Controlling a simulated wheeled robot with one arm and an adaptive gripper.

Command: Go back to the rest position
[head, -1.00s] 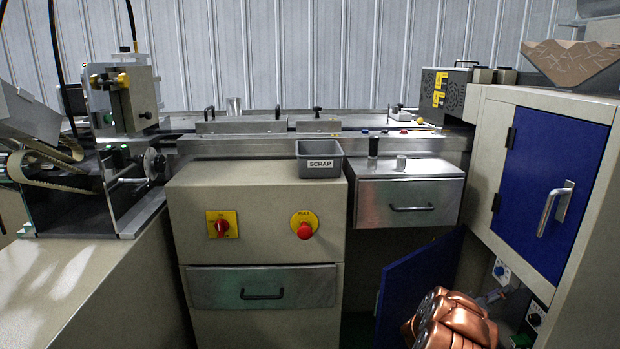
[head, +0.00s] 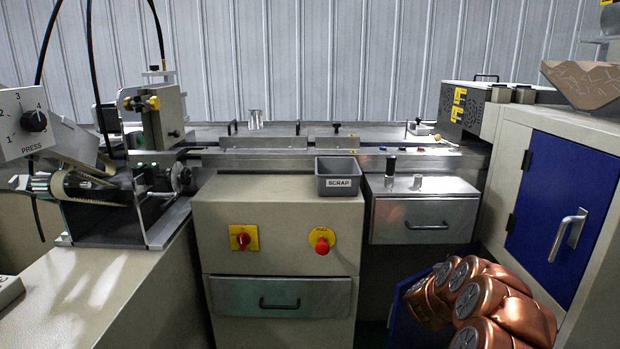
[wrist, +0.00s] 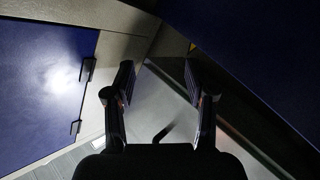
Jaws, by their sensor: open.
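My gripper (wrist: 158,85) is open and empty in the wrist view, with its two fingers spread apart. A grey floor or panel surface shows between and below the fingers. In the head view my copper-coloured arm is folded at the lower right, in front of the machine, and the gripper itself is hidden there. A blue panel (wrist: 45,90) with dark hinges lies to the left of the gripper in the wrist view. Another dark blue panel (wrist: 255,45) lies to its right.
A closed blue door (head: 562,215) stands right of my arm. An open blue door (head: 403,318) is partly hidden behind the arm. The grey scrap bin (head: 338,181) sits on the cabinet, near a red stop button (head: 322,244). A press dial (head: 34,121) stands at far left.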

